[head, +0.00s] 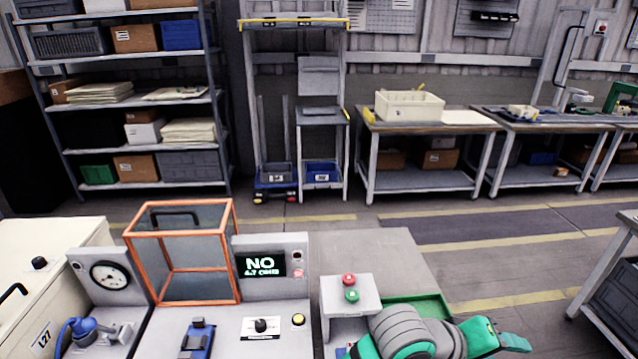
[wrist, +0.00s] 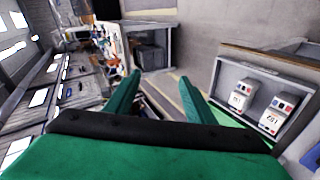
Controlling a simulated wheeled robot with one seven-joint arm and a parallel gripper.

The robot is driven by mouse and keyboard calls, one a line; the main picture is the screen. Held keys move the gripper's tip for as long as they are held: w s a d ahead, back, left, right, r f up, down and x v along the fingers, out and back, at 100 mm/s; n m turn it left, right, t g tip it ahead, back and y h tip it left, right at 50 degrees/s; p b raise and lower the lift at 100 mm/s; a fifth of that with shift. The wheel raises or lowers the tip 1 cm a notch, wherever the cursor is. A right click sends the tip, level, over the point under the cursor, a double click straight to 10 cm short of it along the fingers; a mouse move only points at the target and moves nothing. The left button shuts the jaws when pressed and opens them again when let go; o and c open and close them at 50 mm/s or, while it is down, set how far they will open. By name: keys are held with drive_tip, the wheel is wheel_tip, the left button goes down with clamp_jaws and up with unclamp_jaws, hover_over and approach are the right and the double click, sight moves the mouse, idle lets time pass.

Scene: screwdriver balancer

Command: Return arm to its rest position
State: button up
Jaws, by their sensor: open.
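My gripper (wrist: 160,92) shows in the wrist view as two green fingers spread apart, with nothing between them. In the head view my gripper (head: 515,341) is at the lower right, at the end of my grey and green arm. It is to the right of the bench machine and clear of it. The machine has an orange-framed guard box (head: 182,205) and a display (head: 261,264) reading "NO" with a smaller line below. A blue fixture (head: 198,340) sits in front of the box. A screwdriver cannot be made out.
A stand (head: 346,289) with a red and a green button is beside my arm. A green-edged tray (head: 440,306) lies partly behind my arm. In the wrist view, two white labelled units (wrist: 241,96) sit in a grey bin (wrist: 225,72). Open floor (head: 480,235) lies beyond the bench.

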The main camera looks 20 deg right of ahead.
drive_tip(key=w+a+r+n+t+h, duration=0.35)
drive_tip(key=w+n+t+h, duration=0.25)
drive_tip(key=w+t, duration=0.3)
drive_tip(key=w+a+f+n+t+y, duration=0.3)
drive_tip(key=a+f+n+t+y, duration=0.4)
drive_tip(key=a+f, duration=0.65)
drive_tip(key=s+a+f+m+t+y, duration=0.1)
drive_tip(key=s+a+f+y, duration=0.35)
drive_tip(key=a, duration=0.35)
drive_tip(key=s+a+f+m+t+y, duration=0.1)
drive_tip(key=s+a+f+m+y, duration=0.1)
drive_tip(key=s+a+f+y, duration=0.35)
drive_tip(key=s+a+m+g, duration=0.1)
drive_tip(key=s+a+m, duration=0.5)
drive_tip(key=s+a, duration=0.6)
drive_tip(key=shift+s+f+y, duration=0.15)
drive_tip(key=shift+s+y, duration=0.25)
drive_tip(key=shift+s, duration=0.7)
